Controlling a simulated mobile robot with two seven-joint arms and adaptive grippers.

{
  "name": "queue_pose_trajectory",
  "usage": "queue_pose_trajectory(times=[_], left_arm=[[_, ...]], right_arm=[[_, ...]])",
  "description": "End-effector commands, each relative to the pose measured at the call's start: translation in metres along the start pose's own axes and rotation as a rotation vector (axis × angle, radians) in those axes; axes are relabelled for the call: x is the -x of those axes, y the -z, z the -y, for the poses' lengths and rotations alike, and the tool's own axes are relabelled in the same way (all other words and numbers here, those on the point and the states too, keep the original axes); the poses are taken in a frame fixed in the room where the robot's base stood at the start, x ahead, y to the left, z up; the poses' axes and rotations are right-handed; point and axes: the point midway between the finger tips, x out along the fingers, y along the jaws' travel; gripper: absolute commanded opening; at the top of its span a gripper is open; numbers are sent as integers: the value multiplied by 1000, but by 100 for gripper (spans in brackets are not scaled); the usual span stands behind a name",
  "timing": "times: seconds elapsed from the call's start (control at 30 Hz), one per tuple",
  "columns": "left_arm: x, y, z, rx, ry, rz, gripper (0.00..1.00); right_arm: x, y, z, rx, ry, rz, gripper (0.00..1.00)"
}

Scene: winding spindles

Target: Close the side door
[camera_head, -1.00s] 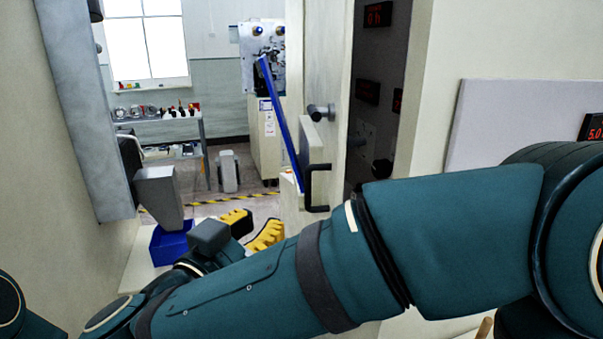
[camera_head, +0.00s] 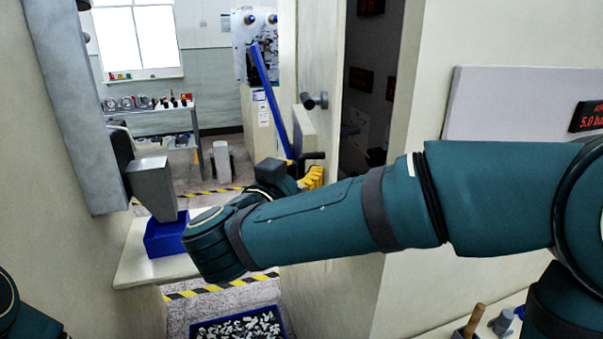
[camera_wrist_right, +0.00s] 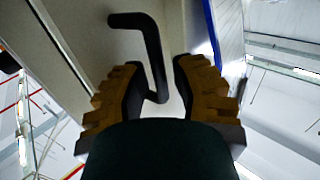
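The side door (camera_head: 316,65) is a cream panel standing open, with a dark interior to its right. Its black bar handle (camera_head: 313,157) shows just above my right gripper (camera_head: 312,178). In the right wrist view the bent handle (camera_wrist_right: 152,50) reaches down between the two yellow-brown ribbed fingers of my right gripper (camera_wrist_right: 155,75). The fingers are apart, one on each side of the handle's lower part, with visible gaps. My right forearm hides the door's lower part in the head view. My left gripper is out of view; only a piece of arm shows at the lower left.
A blue bin (camera_head: 165,236) stands on a cream ledge (camera_head: 135,265) at the left, below a grey machine part (camera_head: 153,188). A blue tray of small parts (camera_head: 238,324) lies on the floor.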

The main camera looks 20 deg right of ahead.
Motion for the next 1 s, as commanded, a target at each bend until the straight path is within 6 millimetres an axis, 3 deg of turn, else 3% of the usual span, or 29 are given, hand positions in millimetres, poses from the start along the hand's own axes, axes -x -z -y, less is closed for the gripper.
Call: queue_pose_trajectory(times=[0.37,0.4,0.47,0.77,1.0], left_arm=[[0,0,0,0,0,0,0],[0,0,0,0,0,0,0],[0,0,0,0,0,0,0],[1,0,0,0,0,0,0],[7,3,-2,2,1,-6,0]], right_arm=[[-6,0,0,0,0,-1,25],[-6,0,0,0,0,-1,22],[-6,0,0,0,0,-1,0],[-8,1,-4,-1,10,-2,0],[-26,3,-33,-2,86,-5,0]])
